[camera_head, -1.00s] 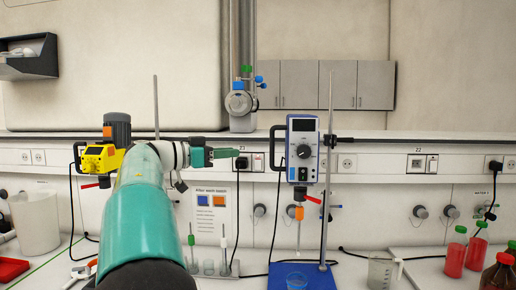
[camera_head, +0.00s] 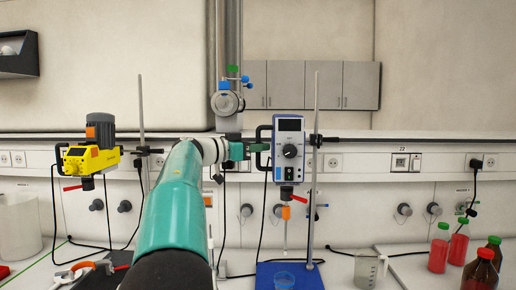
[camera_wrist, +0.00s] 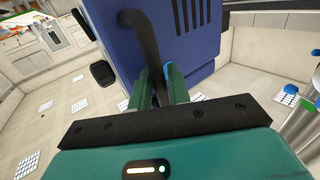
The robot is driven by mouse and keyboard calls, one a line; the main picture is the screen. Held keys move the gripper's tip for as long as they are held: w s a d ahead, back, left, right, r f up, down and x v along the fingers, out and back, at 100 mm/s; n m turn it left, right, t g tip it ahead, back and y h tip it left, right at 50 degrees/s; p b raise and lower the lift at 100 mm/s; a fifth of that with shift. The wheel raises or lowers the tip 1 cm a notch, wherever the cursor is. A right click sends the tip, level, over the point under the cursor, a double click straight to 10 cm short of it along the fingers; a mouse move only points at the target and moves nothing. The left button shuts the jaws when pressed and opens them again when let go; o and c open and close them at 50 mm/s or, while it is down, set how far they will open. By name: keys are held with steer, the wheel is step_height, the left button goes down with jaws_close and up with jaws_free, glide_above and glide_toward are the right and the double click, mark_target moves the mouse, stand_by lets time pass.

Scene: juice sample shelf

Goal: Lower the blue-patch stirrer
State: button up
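The white-and-blue stirrer (camera_head: 289,135) hangs on an upright rod (camera_head: 313,200) in the head view, with a black handle (camera_head: 262,136) on its left side. Its blue back fills the upper wrist view (camera_wrist: 195,35). My gripper (camera_head: 262,148) is at the handle. In the wrist view, the curved black handle (camera_wrist: 146,35) passes between the green fingers (camera_wrist: 162,85). Whether the fingers press on it is unclear.
A yellow stirrer (camera_head: 90,158) stands on another rod at left. A blue base (camera_head: 305,272) carries the right rod. A clear jug (camera_head: 367,268) and red bottles (camera_head: 439,248) are to its right. A wall ledge runs behind.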

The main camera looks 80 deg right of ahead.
jaws_close()
steer(key=shift+f, duration=0.1)
step_height(320, 180, down, 17)
steer(key=shift+f, duration=0.2)
stand_by(0.7)
steer(key=shift+f, duration=0.15)
jaws_free()
steer(key=shift+r, duration=0.2)
